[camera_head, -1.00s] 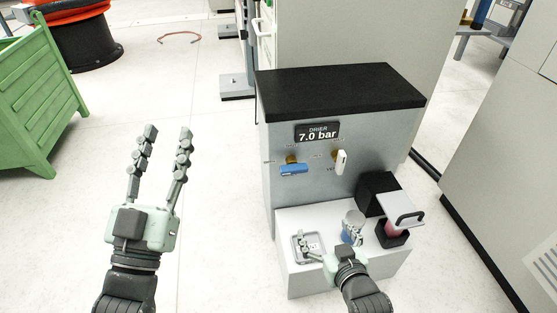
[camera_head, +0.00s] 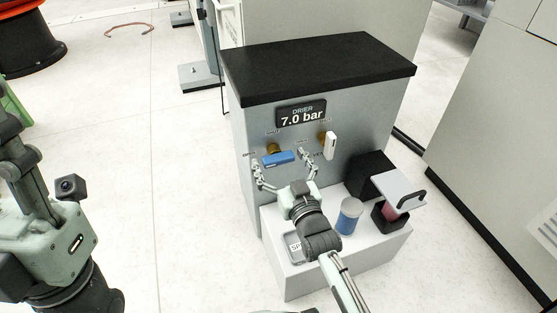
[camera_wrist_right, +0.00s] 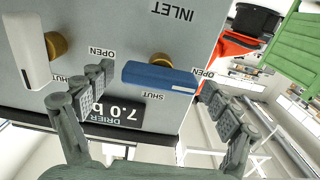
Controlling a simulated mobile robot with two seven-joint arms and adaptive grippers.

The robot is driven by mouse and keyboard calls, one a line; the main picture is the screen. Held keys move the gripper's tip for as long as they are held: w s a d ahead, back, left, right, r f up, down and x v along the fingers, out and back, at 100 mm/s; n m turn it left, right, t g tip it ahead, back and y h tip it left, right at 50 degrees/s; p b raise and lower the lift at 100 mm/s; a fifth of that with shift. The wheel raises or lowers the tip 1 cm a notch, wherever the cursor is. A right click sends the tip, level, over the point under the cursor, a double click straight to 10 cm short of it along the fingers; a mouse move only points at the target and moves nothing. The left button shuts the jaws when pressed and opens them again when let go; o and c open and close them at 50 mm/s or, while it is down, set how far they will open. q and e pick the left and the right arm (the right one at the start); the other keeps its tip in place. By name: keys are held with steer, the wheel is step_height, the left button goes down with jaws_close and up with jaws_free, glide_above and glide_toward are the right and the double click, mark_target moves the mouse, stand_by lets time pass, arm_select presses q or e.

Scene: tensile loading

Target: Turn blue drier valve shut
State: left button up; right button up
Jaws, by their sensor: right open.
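The blue drier valve handle (camera_head: 278,158) is on the front of the grey drier, under the 7.0 bar display (camera_head: 301,115). It lies roughly level on its brass stem. In the right wrist view, which is upside down, the blue handle (camera_wrist_right: 160,76) points towards an OPEN label, with SHUT printed to one side. My right gripper (camera_head: 281,165) is open in front of the valve, one finger near each end of the handle; I cannot tell if either touches. My left gripper (camera_head: 30,205) is at the left edge, its fingers partly cut off.
A white valve handle (camera_head: 330,145) stands upright right of the blue one. A ledge (camera_head: 290,278) below holds a blue-and-grey cup (camera_head: 348,216), a small tray (camera_head: 293,247) and a black device with a lever (camera_head: 404,198).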

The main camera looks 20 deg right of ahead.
steer(key=shift+w, duration=0.25)
steer(key=shift+c, duration=0.2)
